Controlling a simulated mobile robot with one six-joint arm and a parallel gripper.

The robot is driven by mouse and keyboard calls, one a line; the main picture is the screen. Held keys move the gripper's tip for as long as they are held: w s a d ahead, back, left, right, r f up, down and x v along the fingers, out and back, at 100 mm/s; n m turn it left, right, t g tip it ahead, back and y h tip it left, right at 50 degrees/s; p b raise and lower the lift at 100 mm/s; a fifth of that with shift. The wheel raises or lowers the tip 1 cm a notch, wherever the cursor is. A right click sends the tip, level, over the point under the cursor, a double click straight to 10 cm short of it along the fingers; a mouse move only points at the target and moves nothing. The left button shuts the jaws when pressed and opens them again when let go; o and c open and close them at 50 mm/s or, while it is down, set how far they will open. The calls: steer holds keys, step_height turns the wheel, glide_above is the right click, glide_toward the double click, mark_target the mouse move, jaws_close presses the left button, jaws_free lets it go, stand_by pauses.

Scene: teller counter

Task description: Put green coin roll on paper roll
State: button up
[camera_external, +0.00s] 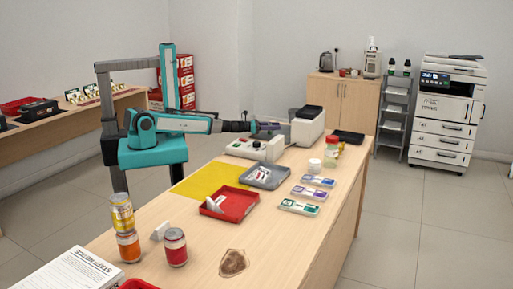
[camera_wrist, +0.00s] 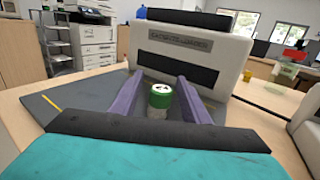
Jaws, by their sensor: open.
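The green coin roll (camera_wrist: 160,97) stands upright in the wrist view, a short cylinder with a green and white top and a green-white side. My gripper (camera_wrist: 160,82) is open, with one purple finger on each side of it; I cannot tell whether either touches it. In the external view my gripper (camera_external: 268,127) is at the far end of the counter, by the grey-white machine, and the coin roll cannot be made out there. A short white cylinder (camera_external: 314,166) on the counter may be the paper roll; I cannot tell for sure.
The labelled machine (camera_wrist: 195,50) stands just beyond the fingers. The right front of the counter is mostly clear.

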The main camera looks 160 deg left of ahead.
steer(key=shift+w+a, duration=0.15)
steer(key=shift+a, duration=0.35)
jaws_close()
